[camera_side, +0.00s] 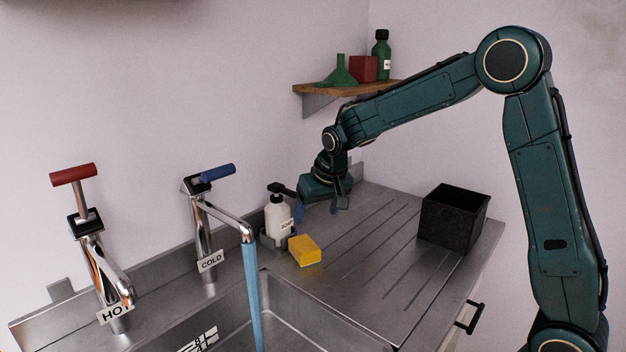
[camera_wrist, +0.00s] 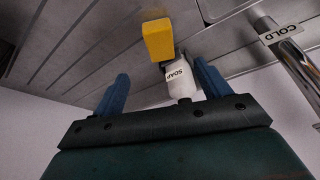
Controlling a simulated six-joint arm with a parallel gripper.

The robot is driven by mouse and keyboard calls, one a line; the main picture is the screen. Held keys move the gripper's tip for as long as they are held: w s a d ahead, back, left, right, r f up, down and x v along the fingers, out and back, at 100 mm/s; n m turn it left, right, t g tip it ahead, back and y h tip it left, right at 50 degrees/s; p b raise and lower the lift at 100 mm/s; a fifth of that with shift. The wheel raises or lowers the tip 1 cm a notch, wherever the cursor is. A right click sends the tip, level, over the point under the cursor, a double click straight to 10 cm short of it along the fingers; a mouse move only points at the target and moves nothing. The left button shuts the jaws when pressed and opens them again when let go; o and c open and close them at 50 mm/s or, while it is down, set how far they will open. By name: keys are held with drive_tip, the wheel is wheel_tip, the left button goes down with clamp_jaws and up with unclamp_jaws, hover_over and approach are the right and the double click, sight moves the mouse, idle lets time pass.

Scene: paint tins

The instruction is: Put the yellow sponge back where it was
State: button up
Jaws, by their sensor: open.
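The yellow sponge (camera_side: 305,250) lies on the steel drainboard (camera_side: 350,270), close to the sink's edge and just in front of the soap bottle (camera_side: 279,220). In the wrist view the sponge (camera_wrist: 158,40) shows beyond the fingertips, beside the soap bottle (camera_wrist: 181,80). My gripper (camera_side: 319,210) is open and empty, behind and above the sponge, to the right of the bottle. Its two blue fingers are spread apart in the wrist view (camera_wrist: 161,68).
The hot tap (camera_side: 95,265) stands at left. A black open box (camera_side: 455,218) is on the drainboard's right. A wooden shelf (camera_side: 345,90) holds several items. The middle drainboard is clear.

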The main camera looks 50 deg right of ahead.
drive_tip(key=s+a+r+n, duration=0.1)
drive_tip(key=s+a+r, duration=0.1)
drive_tip(key=s+r, duration=0.45)
drive_tip(key=s+a+r+n, duration=0.1)
drive_tip(key=s+a+r, duration=0.15)
drive_tip(key=s, duration=0.75)
drive_tip(key=s+a+n+t+y, duration=0.1)
drive_tip(key=s+a+n, duration=0.1)
drive_tip(key=s, duration=1.3)
drive_tip(key=shift+s+f+y, duration=0.15)
drive_tip(key=shift+f+y, duration=0.05)
drive_tip(key=shift+y, duration=0.1)
drive_tip(key=shift+o, duration=0.4)
drive_tip(key=shift+a, duration=0.1)
